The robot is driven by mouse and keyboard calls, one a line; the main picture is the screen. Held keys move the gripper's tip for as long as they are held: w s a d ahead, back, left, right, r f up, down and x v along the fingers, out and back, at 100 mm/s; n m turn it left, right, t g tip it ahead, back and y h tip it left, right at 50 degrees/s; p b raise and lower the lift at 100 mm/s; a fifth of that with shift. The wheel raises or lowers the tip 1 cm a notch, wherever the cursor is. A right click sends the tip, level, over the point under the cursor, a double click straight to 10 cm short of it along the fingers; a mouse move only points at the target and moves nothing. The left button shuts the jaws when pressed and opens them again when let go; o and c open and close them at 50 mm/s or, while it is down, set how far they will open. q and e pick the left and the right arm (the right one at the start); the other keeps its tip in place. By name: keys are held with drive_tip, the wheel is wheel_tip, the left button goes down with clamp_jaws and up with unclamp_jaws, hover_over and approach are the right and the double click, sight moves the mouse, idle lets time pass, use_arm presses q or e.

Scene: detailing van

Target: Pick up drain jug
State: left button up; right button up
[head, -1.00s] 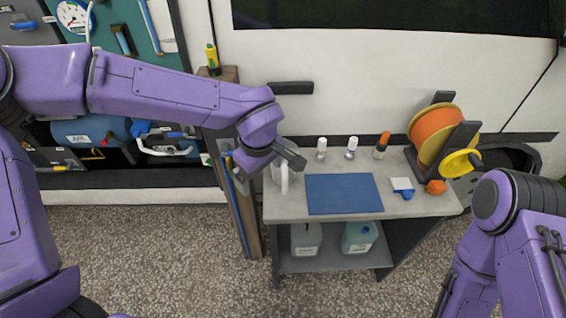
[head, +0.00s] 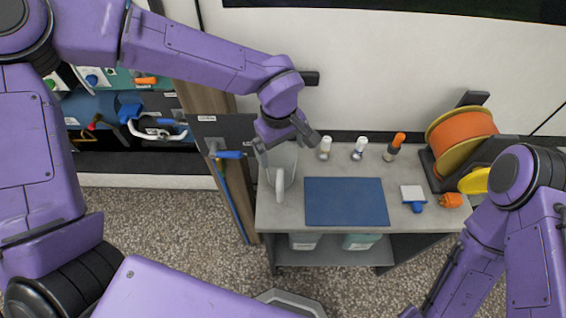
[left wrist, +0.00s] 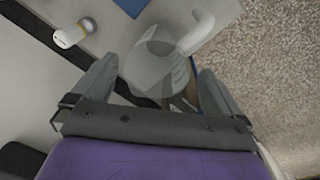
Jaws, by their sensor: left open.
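The drain jug (head: 281,174) is a translucent grey-white jug with a pale handle, upright at the left end of the grey bench. In the left wrist view the jug (left wrist: 155,68) lies ahead of and between the two fingers, with its white handle toward the upper right. My left gripper (head: 284,149) is open, pointing down just above the jug's rim; it also shows in the left wrist view (left wrist: 155,90). I cannot tell if a finger touches the jug. My right arm is at the lower right, its gripper out of view.
The bench (head: 418,234) carries a blue mat (head: 345,201), several small bottles at the back, a white-and-blue brush (head: 413,196), an orange item (head: 451,200) and an orange hose reel (head: 458,142). A wooden post (head: 206,97) stands left of the bench. A van wall rises behind.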

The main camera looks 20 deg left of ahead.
sight(281, 154)
use_arm(q)
drive_tip(key=shift+a+f, duration=0.15)
drive_tip(key=shift+f, duration=0.35)
drive_tip(key=f, duration=0.3)
drive_tip(key=w+f, duration=0.1)
drive_tip(key=shift+a+f+p, duration=0.2)
drive_tip(key=shift+a+p, duration=0.05)
drive_tip(key=shift+p, duration=0.05)
drive_tip(key=shift+d+f, duration=0.15)
drive_tip(key=shift+f, duration=0.2)
drive_tip(key=c, duration=0.7)
drive_tip(key=shift+c, duration=0.2)
